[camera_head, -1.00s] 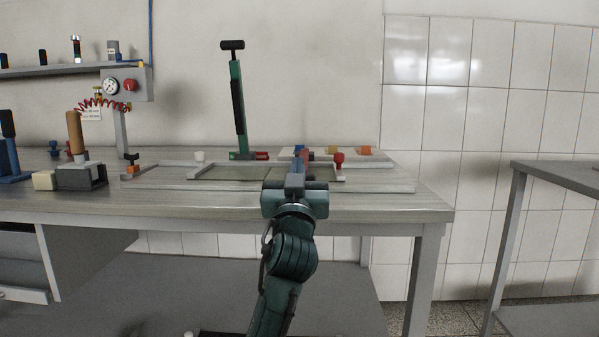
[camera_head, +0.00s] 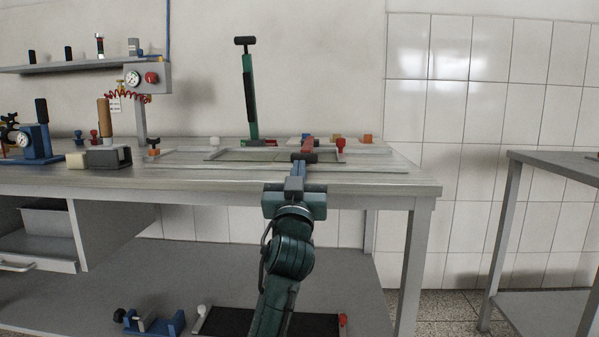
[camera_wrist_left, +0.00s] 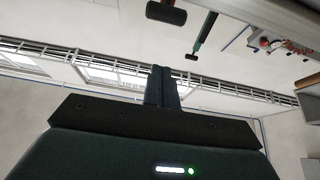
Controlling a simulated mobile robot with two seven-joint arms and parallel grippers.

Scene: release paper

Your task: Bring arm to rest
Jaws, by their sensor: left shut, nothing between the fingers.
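My left arm comes up from the bottom middle of the head view. Its gripper (camera_head: 298,170) points forward at the front edge of the grey workbench (camera_head: 370,187), with its blue-grey fingers together and nothing between them. In the left wrist view the shut fingers (camera_wrist_left: 163,86) stand up in the middle, clear of anything. Just beyond the fingertips in the head view is a black-ended red handle (camera_head: 308,146); the gap to it is hard to judge. The right gripper is not in view.
A tall green lever tool (camera_head: 250,95) stands at the bench's back. A gauge box (camera_head: 148,78) and a blue device (camera_head: 38,140) are at left. On the lower shelf (camera_head: 200,275) lie a dark framed mat (camera_head: 235,322) and a blue fixture (camera_head: 150,322). Another table (camera_head: 555,162) stands right.

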